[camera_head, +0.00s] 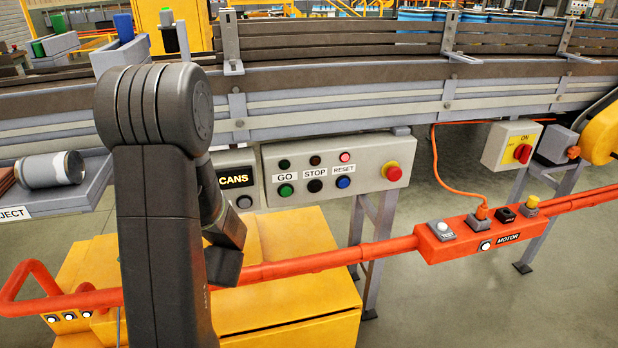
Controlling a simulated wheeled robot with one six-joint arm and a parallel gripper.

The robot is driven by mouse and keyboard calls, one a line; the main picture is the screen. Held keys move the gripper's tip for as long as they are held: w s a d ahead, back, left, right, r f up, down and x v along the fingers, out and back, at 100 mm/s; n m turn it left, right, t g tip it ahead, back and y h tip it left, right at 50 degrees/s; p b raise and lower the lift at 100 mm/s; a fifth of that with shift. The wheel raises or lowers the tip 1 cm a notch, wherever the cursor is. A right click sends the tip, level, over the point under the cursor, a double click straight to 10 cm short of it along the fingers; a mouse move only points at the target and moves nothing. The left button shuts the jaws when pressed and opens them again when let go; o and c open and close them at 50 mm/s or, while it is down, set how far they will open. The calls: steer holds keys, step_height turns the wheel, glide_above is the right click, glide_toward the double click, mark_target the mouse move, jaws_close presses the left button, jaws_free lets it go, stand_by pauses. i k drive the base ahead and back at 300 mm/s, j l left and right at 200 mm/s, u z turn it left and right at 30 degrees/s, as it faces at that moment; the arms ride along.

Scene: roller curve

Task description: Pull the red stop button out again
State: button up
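A red mushroom-shaped button (394,173) sits on a yellow base at the right end of the grey control panel (367,152). Whether it is pressed in or out is too small to tell. Left of it are a blue button (343,182) under RESET, a black button (315,186) under STOP and a green button (286,190) under GO. The RESET lamp (345,157) looks lit pinkish red; the other two lamps look dark. My arm stands at the left, its wrist links left of and below the panel. No gripper fingers show.
An orange rail (330,260) crosses in front, below the panel, carrying an orange MOTOR box (470,234). A yellow cabinet (300,300) stands behind it. The conveyor (350,95) runs above. The space before the red button looks clear.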

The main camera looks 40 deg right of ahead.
mark_target(394, 173)
steer(key=z, duration=0.45)
steer(key=l+z, duration=0.1)
steer(key=z, duration=0.85)
steer(key=i+z, duration=0.1)
steer(key=z, duration=0.35)
steer(key=i+l+z, duration=0.3)
steer(key=i+l, duration=0.15)
steer(key=i, duration=0.05)
